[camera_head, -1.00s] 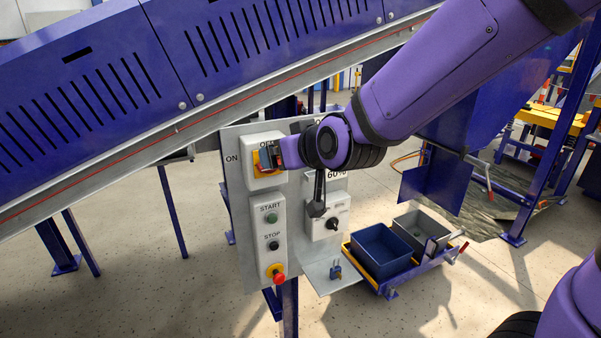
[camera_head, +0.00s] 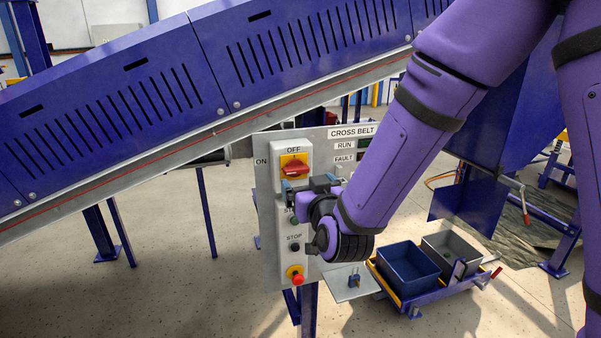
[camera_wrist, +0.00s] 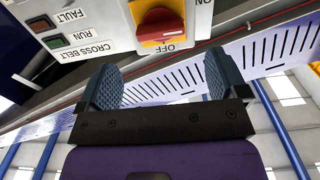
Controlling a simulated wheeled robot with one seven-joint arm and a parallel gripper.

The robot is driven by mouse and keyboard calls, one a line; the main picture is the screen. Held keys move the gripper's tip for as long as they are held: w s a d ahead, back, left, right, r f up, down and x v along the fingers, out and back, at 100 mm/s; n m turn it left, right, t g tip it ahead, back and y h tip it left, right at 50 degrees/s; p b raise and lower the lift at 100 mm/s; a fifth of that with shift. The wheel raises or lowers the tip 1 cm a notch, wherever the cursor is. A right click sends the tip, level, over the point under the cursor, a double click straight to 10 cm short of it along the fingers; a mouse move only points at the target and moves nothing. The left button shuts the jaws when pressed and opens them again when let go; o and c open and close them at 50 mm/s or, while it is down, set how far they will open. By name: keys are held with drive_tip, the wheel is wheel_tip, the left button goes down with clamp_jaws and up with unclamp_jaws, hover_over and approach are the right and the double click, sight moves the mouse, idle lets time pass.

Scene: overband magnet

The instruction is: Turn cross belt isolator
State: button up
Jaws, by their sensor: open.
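The cross belt isolator is a red handle (camera_head: 295,168) on a yellow plate, in a grey box at the top left of the control panel. OFF is printed above it and ON to its left. The handle looks roughly crosswise in the head view. In the wrist view, which is upside down, the handle (camera_wrist: 160,22) shows at the top. My gripper (camera_head: 291,184) is just below the handle in the head view, partly hidden by my wrist. In the wrist view my gripper (camera_wrist: 160,82) is open, with nothing between its fingers and the handle beyond the fingertips.
Below the isolator are a STOP button (camera_head: 294,247) and a red emergency stop (camera_head: 297,278). My arm hides part of the panel (camera_head: 266,215). The conveyor (camera_head: 120,125) slopes behind it. A blue bin (camera_head: 408,262) and a grey bin stand on a low cart at right.

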sight(298, 172)
drive_tip(key=x, duration=0.7)
drive_tip(key=shift+w+a, duration=0.1)
drive_tip(key=shift+w, duration=0.2)
drive_tip(key=c, duration=0.9)
